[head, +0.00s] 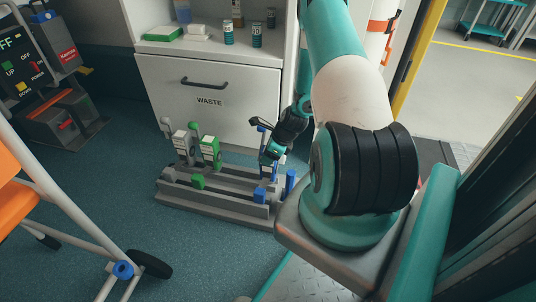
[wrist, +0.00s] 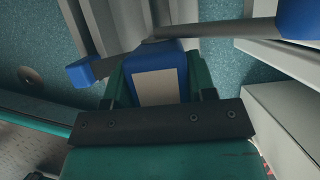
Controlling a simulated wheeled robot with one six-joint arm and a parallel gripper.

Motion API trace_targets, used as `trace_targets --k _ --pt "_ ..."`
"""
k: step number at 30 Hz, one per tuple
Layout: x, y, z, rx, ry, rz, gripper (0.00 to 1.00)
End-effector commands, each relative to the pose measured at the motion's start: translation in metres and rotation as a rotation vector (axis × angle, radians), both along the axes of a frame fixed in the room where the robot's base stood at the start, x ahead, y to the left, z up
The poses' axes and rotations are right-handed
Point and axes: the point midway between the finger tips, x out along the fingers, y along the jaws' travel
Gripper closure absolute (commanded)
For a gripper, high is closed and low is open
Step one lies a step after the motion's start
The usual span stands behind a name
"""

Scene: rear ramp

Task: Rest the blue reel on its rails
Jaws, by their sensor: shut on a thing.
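The blue reel (wrist: 172,53) is between my gripper's teal fingers (wrist: 160,82) in the wrist view. It has a pale label, and grey bars run from it to a blue end at left and a larger blue end at upper right. In the head view my gripper (head: 271,153) is over the right end of the grey rail rack (head: 215,206) on the floor. Only small blue parts show around it there, and the reel's body is mostly hidden. Blue blocks (head: 260,195) and a blue post (head: 290,181) mark that end. I cannot tell whether the reel touches the rails.
A grey reel (head: 182,146) and a green reel (head: 210,152) stand at the rack's left. A green block (head: 198,181) is on the front rail. The white WASTE cabinet (head: 209,111) is close behind. An orange wheeled chair (head: 20,195) stands left; floor is clear between.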

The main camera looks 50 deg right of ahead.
Motion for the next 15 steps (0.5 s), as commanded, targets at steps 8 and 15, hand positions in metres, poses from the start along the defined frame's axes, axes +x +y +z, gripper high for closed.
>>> trace_targets --k 8,15 --pt "0.0003 -0.0002 0.0006 0.000 -0.001 0.000 0.19" --pt "-0.0005 0.0001 0.0002 0.000 0.001 0.000 0.19"
